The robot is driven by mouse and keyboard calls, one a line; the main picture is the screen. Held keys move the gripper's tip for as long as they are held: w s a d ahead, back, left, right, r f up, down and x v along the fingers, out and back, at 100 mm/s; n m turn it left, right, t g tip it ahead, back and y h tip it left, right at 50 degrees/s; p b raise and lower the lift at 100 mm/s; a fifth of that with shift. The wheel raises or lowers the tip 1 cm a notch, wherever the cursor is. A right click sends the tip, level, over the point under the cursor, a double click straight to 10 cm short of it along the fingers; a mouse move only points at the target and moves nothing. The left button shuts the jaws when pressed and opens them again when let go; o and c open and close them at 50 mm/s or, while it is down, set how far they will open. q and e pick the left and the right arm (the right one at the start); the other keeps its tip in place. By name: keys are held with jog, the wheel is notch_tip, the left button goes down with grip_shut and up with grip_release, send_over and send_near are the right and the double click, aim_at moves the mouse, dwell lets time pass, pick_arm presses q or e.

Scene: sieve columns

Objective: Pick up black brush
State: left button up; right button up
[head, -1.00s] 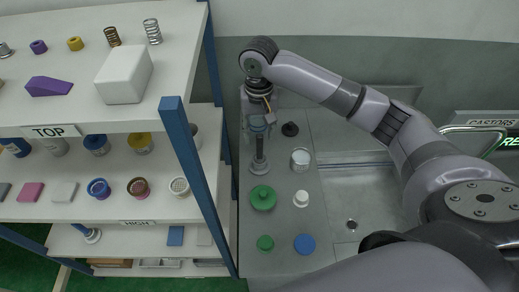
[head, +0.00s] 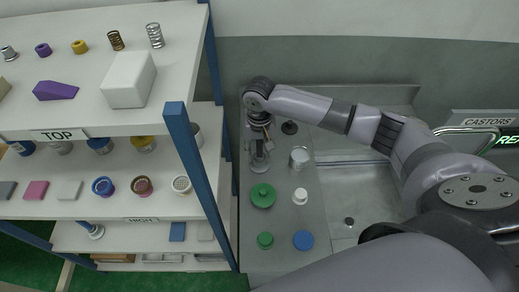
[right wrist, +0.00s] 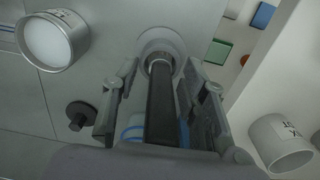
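The black brush stands upright on the grey worktop, its dark handle (right wrist: 160,108) above a round grey base (right wrist: 160,47) in the right wrist view. In the head view its base (head: 259,166) shows below my right gripper, which hides most of the handle. My right gripper (head: 260,148) points down over the brush. In the right wrist view the gripper's two fingers (right wrist: 160,95) are open on either side of the handle, with a gap visible at the left. My left gripper is not in view.
A small black knobbed piece (head: 289,128) and a white-grey can (head: 299,158) stand close right. Green (head: 263,195), white (head: 300,196) and blue (head: 303,240) pieces are in front. A shelf with a blue post (head: 199,180) stands close left. A sink (head: 365,200) lies right.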

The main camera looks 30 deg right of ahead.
grip_shut()
dwell(0.3)
dwell(0.3)
jog(key=shift+r, duration=0.15)
notch_tip(320, 180, up, 20)
jog(key=b, duration=0.2)
